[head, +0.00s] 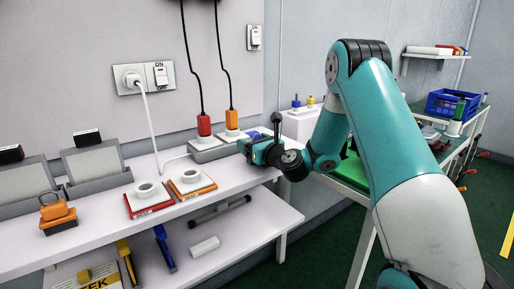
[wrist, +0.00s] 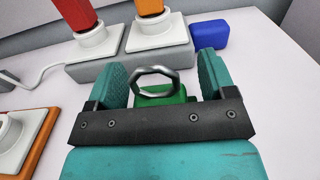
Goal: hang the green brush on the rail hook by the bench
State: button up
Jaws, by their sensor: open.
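The green brush (wrist: 160,97) is a green block with a metal ring on top. In the wrist view it stands on the white table between the two fingers of my gripper (wrist: 158,74), with a gap on each side. The fingers are open and not closed on it. In the head view my gripper (head: 250,149) is low over the far end of the table, and it hides the brush. The bench (head: 358,172) with a green top is at the right, partly behind my arm. Red-handled tools (head: 463,180) hang along its side; I cannot make out a free hook.
A grey double socket with red (head: 204,125) and orange (head: 231,119) plugs stands just behind the brush. A blue block (wrist: 210,34) is right of it. An orange ringed block (head: 57,213) and two coloured plates lie nearer. A blue crate (head: 452,104) is on the bench.

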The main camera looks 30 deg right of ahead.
jog(key=shift+c, duration=0.2)
jog(key=c, duration=1)
jog(key=shift+o, duration=0.2)
notch_tip(320, 180, up, 20)
jog(key=p, duration=0.7)
jog(key=shift+p, duration=0.3)
